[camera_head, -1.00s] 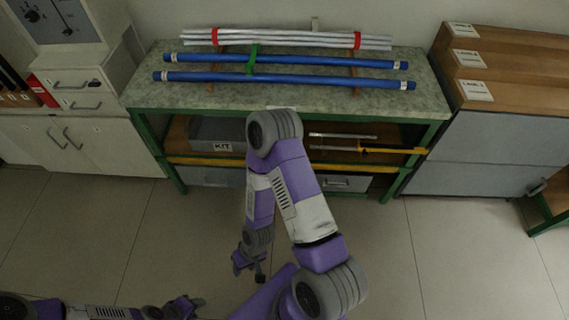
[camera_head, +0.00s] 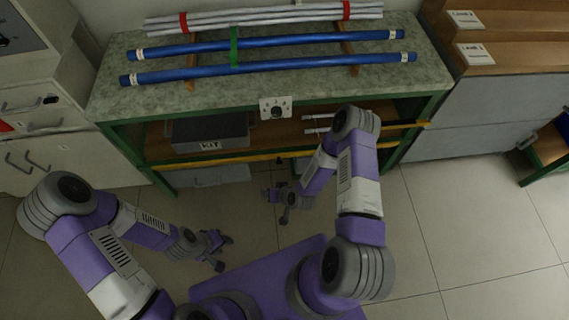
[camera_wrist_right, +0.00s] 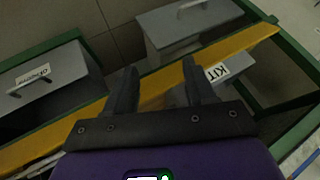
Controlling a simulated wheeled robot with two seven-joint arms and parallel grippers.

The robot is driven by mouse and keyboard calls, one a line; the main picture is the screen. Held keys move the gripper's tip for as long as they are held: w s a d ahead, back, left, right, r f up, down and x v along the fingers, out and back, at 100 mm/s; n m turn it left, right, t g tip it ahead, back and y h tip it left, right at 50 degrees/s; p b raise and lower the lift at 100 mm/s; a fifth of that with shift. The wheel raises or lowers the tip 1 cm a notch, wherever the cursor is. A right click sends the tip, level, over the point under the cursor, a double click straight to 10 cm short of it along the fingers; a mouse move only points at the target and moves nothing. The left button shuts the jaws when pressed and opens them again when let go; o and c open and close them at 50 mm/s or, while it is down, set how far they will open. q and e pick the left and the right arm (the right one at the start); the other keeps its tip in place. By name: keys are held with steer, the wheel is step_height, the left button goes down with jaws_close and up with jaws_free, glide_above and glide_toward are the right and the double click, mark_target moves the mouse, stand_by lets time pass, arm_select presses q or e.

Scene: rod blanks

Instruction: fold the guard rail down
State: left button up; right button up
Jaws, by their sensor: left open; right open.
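The guard rail (camera_head: 225,159) is a yellow bar along the front of the bench's shelf, running across the opening. My right arm hides part of it in the head view. My right gripper (camera_head: 275,205) is open and empty, in front of the bench and just below the rail in the picture. In the right wrist view the rail (camera_wrist_right: 60,130) crosses behind the open right fingers (camera_wrist_right: 160,65); I cannot tell if it touches them. My left gripper (camera_head: 223,253) is open and empty over the floor, lower left of the right one and away from the rail.
The green-framed bench (camera_head: 110,100) carries blue rods (camera_head: 270,67) and pale rods (camera_head: 260,17) on top. A grey KIT box (camera_head: 210,133) stands on the shelf behind the rail. A white plate with a dark knob (camera_head: 276,107) is at the bench's front edge. Cabinets flank both sides.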

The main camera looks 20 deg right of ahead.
steer(key=w+d+f+m+t+h+b, duration=0.1)
steer(key=w+d+f+t+h+b, duration=0.1)
steer(key=w, duration=0.4)
steer(key=w+d+f+t+h+b, duration=0.2)
steer(key=w+d+f+t, duration=0.2)
steer(key=w+d+f, duration=0.1)
steer(key=shift+w+d+f+m+t, duration=0.15)
steer(key=shift+w+d+m+t, duration=0.25)
steer(key=shift+w+d, duration=0.6)
steer(key=shift+w+a, duration=0.15)
steer(key=shift+a, duration=0.05)
jaws_close()
